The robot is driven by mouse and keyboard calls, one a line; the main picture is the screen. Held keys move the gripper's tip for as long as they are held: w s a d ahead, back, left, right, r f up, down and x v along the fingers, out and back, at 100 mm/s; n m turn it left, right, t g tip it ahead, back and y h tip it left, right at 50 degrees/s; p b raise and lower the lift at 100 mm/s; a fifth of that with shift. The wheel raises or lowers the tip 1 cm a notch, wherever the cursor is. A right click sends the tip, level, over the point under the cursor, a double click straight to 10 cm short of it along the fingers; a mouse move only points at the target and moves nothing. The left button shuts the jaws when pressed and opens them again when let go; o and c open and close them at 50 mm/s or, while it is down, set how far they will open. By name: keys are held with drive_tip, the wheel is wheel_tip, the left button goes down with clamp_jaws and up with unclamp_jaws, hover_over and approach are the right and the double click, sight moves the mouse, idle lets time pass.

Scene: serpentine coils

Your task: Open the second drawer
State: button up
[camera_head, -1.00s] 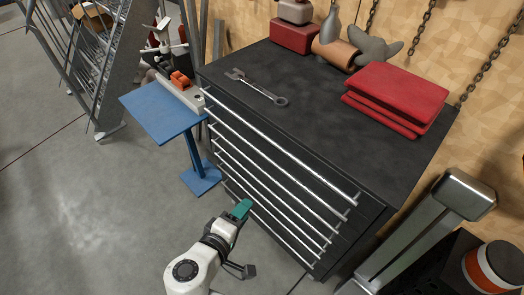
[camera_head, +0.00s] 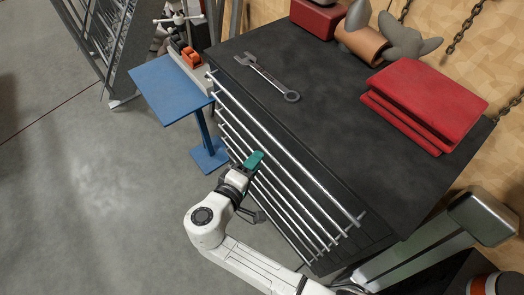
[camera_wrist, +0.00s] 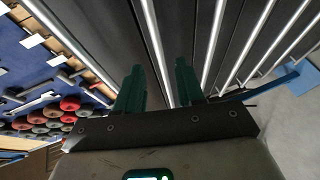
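The black drawer cabinet (camera_head: 340,182) has several long silver bar handles stacked down its front. The second handle from the top (camera_head: 295,182) runs slanting along the front, and all the drawers look shut. My gripper (camera_head: 254,160), with teal fingers, is in front of the cabinet's handles in the head view. In the wrist view my gripper (camera_wrist: 160,82) has its two fingers apart, with nothing held. A silver bar handle (camera_wrist: 153,42) shows between the fingers there. I cannot tell which drawer's handle it is, or whether the fingers touch it.
A blue stand (camera_head: 170,88) is left of the cabinet. On the cabinet top lie a wrench (camera_head: 268,78) and red folded cloths (camera_head: 428,97). A metal post (camera_head: 480,215) stands at the right. The floor at left is clear.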

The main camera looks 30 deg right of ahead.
sight(265, 151)
drive_tip(key=shift+x, duration=2.25)
clamp_jaws()
